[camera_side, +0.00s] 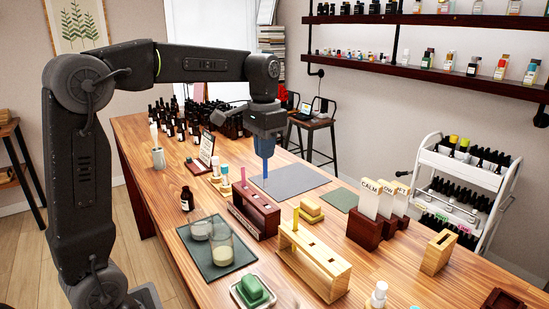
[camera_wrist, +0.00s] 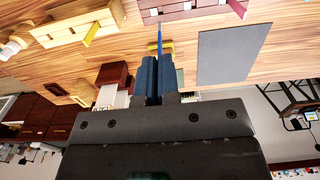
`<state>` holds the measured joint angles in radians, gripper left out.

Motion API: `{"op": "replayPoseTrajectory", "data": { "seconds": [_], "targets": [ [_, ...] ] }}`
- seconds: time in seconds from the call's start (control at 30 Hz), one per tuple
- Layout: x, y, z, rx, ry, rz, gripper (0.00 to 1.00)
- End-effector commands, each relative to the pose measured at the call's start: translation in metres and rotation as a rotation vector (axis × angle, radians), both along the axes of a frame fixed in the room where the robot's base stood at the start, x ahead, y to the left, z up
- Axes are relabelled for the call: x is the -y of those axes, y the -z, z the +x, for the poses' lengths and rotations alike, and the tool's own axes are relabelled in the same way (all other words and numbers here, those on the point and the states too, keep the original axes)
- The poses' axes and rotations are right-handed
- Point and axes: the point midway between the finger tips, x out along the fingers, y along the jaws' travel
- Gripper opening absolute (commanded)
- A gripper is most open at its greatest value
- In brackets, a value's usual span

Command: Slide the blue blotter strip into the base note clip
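My gripper (camera_side: 265,145) is shut on the blue blotter strip (camera_side: 265,168), which hangs point down above the table, apart from the racks. In the wrist view the blue strip (camera_wrist: 159,36) sticks out from between my blue fingers (camera_wrist: 158,72). A dark red wooden rack (camera_side: 262,219) with a pink strip (camera_side: 243,177) upright at its left end stands in front of my gripper. A light wooden rack (camera_side: 324,269) with a yellow strip (camera_side: 295,219) stands nearer the camera. I cannot tell which slot is the base note clip; no label is readable.
A grey mat (camera_side: 298,182) lies clear on the table behind the dark red rack. Card holders (camera_side: 365,229), a tray with glasses (camera_side: 207,266) and yellow wooden blocks (camera_side: 309,212) surround the racks. Dark bottles (camera_side: 187,199) stand at the left.

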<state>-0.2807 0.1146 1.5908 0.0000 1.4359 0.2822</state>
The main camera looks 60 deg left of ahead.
Motion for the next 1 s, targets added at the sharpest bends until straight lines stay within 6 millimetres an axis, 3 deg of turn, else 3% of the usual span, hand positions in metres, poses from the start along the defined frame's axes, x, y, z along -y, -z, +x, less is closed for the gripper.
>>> {"op": "replayPoseTrajectory", "data": {
  "seconds": [0.27, 0.7, 1.0],
  "targets": [
    [0.0, 0.005, 0.0, -0.002, -0.001, -0.001, 0.0],
    [0.0, 0.037, 0.0, -0.002, -0.001, -0.001, 0.0],
    [0.0, 0.04, 0.0, 0.0, -0.001, 0.0, 0.0]
  ]
}}
